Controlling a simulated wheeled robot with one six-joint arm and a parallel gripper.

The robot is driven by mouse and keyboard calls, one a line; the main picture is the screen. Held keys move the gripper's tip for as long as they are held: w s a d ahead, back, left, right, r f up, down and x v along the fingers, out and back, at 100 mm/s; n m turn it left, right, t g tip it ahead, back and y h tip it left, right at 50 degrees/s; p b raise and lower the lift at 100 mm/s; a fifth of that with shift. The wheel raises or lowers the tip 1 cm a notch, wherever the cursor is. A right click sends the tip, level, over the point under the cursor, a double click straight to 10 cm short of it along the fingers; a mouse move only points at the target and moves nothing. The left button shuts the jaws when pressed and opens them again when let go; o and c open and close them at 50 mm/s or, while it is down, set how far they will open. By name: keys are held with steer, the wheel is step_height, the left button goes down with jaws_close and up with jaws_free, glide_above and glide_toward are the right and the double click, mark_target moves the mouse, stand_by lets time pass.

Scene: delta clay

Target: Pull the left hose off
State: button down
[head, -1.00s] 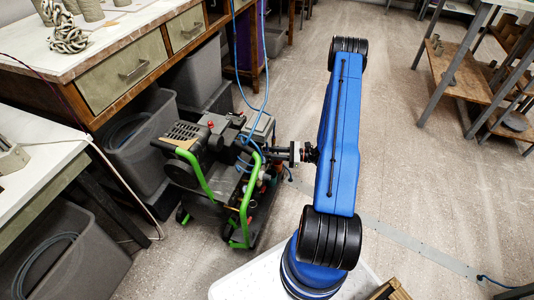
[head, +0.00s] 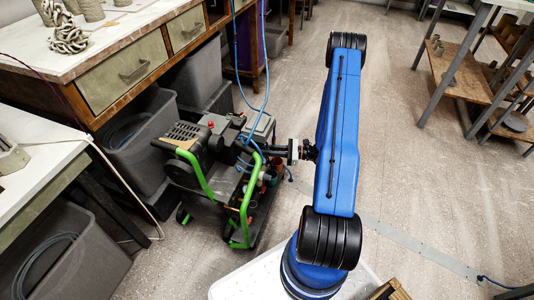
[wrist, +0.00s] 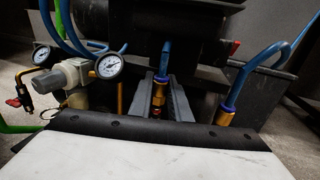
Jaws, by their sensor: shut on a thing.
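In the wrist view, my gripper (wrist: 161,84) is shut on the left hose (wrist: 164,60), a blue tube with a blue collar above a brass fitting (wrist: 157,98). The dark fingers stand on either side of the collar and fitting. The collar appears to meet the brass. The right hose (wrist: 262,59) is a similar blue tube bending down into its own brass fitting, apart from the fingers. In the head view, my gripper (head: 275,150) reaches left to the compressor (head: 205,165); its fingertips and the fittings are too small to make out.
Two pressure gauges (wrist: 109,65) and a regulator (wrist: 70,80) sit left of the fingers. The compressor has green handles (head: 248,195). Blue air lines (head: 264,70) rise behind it.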

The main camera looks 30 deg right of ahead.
steer(key=shift+r, duration=0.6)
steer(key=c, duration=1.9)
jaws_free()
steer(key=shift+d, duration=0.1)
steer(key=v, duration=1.7)
steer(key=shift+s+d, duration=0.1)
steer(key=shift+s, duration=0.1)
